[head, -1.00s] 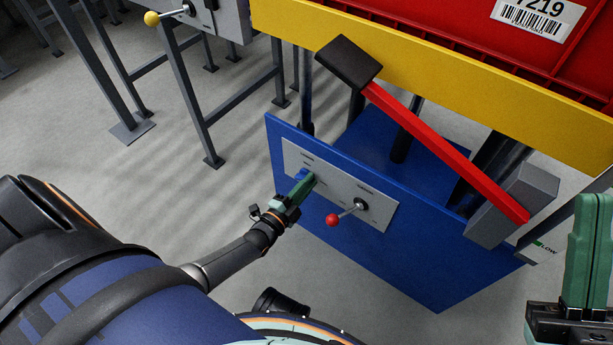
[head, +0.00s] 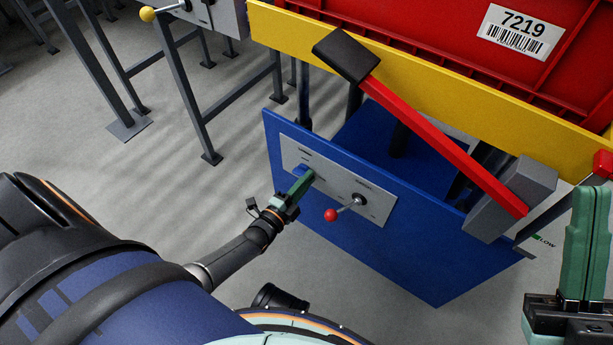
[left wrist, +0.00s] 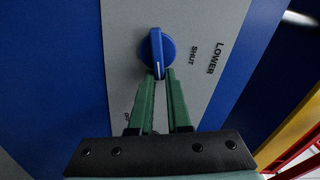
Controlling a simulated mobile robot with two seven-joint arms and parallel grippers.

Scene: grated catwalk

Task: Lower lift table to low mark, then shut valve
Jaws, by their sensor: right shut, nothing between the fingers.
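The lift table's yellow platform edge (head: 430,75) carries a red crate (head: 420,25) marked 7219, above a blue base (head: 370,235). A green LOW mark (head: 537,237) shows low on a grey post at right. A red block (head: 603,164) sits above it at the yellow edge. The blue valve knob (left wrist: 156,45) is on a grey panel with LOWER and SHUT lettering. My left gripper (head: 303,182) is at the knob; in the left wrist view its fingertips (left wrist: 161,74) close around the lower end of the knob's ridge. My right gripper (head: 586,195) is shut and empty at right.
A red bar (head: 440,140) with a black end block slants before the platform. A grey stand with a yellow-ball lever (head: 148,14) is back left.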

